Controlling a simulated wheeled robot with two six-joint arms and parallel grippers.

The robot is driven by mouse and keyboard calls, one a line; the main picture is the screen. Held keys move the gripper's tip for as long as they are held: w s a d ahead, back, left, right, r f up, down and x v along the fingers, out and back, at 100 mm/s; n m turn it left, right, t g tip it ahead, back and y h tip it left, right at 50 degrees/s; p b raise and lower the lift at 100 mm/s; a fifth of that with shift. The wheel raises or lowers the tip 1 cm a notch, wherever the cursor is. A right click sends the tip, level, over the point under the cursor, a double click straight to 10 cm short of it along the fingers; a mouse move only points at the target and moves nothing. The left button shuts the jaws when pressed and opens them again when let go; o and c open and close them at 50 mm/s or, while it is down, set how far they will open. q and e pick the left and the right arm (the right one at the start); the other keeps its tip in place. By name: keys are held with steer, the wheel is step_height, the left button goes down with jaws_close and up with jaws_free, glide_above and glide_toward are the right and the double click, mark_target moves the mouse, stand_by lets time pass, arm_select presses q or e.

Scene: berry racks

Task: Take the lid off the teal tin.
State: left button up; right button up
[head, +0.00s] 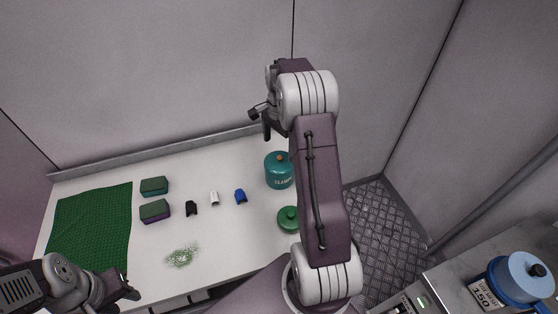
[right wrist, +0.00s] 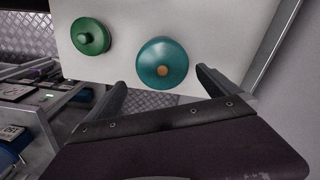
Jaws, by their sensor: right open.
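The teal tin (head: 279,175) stands upright on the white table, with printing on its side. Its round teal lid (right wrist: 154,50) with a small orange-brown knob is on it, seen from above in the right wrist view. My right gripper (head: 262,121) is open and empty, raised behind and above the tin. In the right wrist view its two fingers (right wrist: 160,80) are spread wide, with the tin between and beyond them, apart from both. My left gripper (head: 128,289) is low at the front left, far from the tin; its jaw opening is unclear.
A green round lidded thing (head: 289,221) stands nearer than the tin, partly behind my right arm. Two sponges (head: 154,187), small black, white and blue pieces (head: 214,198), a green mat (head: 90,225) and green shreds (head: 182,256) lie left. A blue container (head: 520,280) stands right.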

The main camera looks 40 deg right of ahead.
mark_target(280, 158)
steer(key=shift+w+d+f, duration=0.1)
steer(key=shift+w+f, duration=0.1)
steer(key=shift+f, duration=0.25)
steer(key=shift+w+d+f, duration=0.1)
steer(key=shift+w+f, duration=0.05)
steer(key=shift+f, duration=0.3)
steer(key=f, duration=0.4)
steer(key=shift+s+f+p, duration=0.1)
steer(key=shift+s+p, duration=0.2)
steer(key=shift+p, duration=0.05)
steer(key=shift+w+f, duration=0.2)
steer(key=shift+f, duration=0.25)
steer(key=shift+s+r, duration=0.2)
steer(key=c, duration=1.4)
steer(key=shift+s+a+f, duration=0.1)
steer(key=shift+a, duration=0.05)
steer(key=c, duration=0.3)
steer(key=shift+c, duration=0.2)
